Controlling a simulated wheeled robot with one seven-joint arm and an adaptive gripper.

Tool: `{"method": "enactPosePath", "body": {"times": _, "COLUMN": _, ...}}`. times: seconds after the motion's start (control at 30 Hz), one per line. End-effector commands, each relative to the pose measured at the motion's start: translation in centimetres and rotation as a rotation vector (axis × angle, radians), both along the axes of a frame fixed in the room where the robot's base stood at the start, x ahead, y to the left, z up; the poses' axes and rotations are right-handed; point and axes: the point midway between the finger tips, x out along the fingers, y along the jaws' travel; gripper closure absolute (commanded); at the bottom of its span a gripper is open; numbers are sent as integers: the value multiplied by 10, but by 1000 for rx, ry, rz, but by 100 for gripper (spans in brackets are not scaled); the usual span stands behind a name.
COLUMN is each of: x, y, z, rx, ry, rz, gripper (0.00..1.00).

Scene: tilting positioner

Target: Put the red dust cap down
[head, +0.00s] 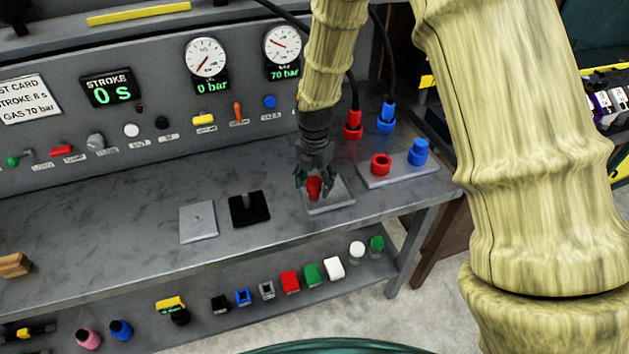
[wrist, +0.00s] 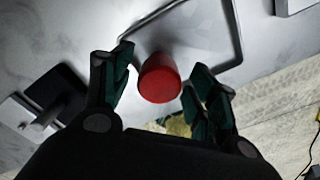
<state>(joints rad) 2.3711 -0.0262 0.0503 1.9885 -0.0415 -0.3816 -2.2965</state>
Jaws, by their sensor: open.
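The red dust cap (head: 314,187) stands on a light grey square plate (head: 341,193) with a raised edge, near the front right of the bench. In the wrist view the red dust cap (wrist: 159,78) is between the two green-padded fingers, with gaps visible on both sides. My gripper (head: 315,180) reaches down around the cap from above. In the wrist view my gripper (wrist: 160,85) is open. The fingers partly hide the cap in the head view.
A tray (head: 400,178) to the right holds a red ring-shaped part (head: 381,165) and a blue cap (head: 418,152). Red (head: 353,125) and blue (head: 386,118) cable connectors stand behind. A black block (head: 248,208) and a grey plate (head: 198,222) lie left. The bench's front left is mostly clear.

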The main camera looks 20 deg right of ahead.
Motion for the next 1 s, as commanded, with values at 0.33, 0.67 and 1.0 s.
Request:
{"method": "enactPosePath", "body": {"times": 0.33, "x": 1, "y": 0, "z": 19, "rx": 1, "ry": -2, "rz": 0, "gripper": 41}}
{"method": "enactPosePath", "body": {"times": 0.67, "x": 1, "y": 0, "z": 64, "rx": 0, "ry": -3, "rz": 0, "gripper": 41}}
{"method": "enactPosePath", "body": {"times": 1.0, "x": 1, "y": 0, "z": 109, "rx": 0, "ry": -1, "rz": 1, "gripper": 41}}
